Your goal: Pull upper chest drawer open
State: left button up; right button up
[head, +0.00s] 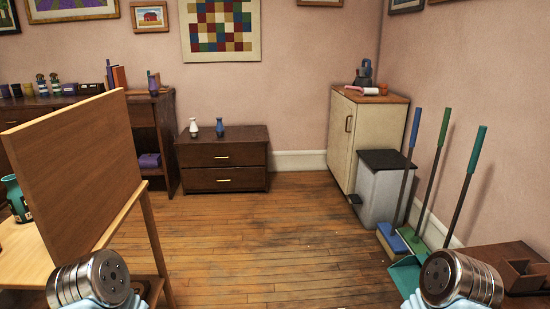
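The dark brown chest (222,136) stands against the back wall, left of the middle in the head view. Its upper drawer (200,158) is closed, flush with the front, with a small brass handle (222,156). A lower drawer (200,182) with a similar handle is also closed below it. The round metal ends of my two arms show at the bottom left and bottom right, far from the chest. No gripper fingers are visible.
A white vase (193,128) and a blue vase (220,128) stand on the chest. A wooden panel (75,170) on a table blocks the near left. A cream cabinet (345,140), grey bin (382,195) and brooms (455,190) line the right. Wooden floor (260,235) before the chest is clear.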

aim_at(244, 155)
jog(key=i+l+z, duration=0.1)
jog(key=i+z, duration=0.2)
jog(key=i, duration=0.8)
jog(key=i+u, duration=0.15)
jog(key=i, duration=0.55)
jog(key=i+u, duration=0.2)
jog(key=i, duration=0.5)
jog(key=i+l+u, duration=0.15)
jog(key=i, duration=0.5)
jog(key=i+j, duration=0.05)
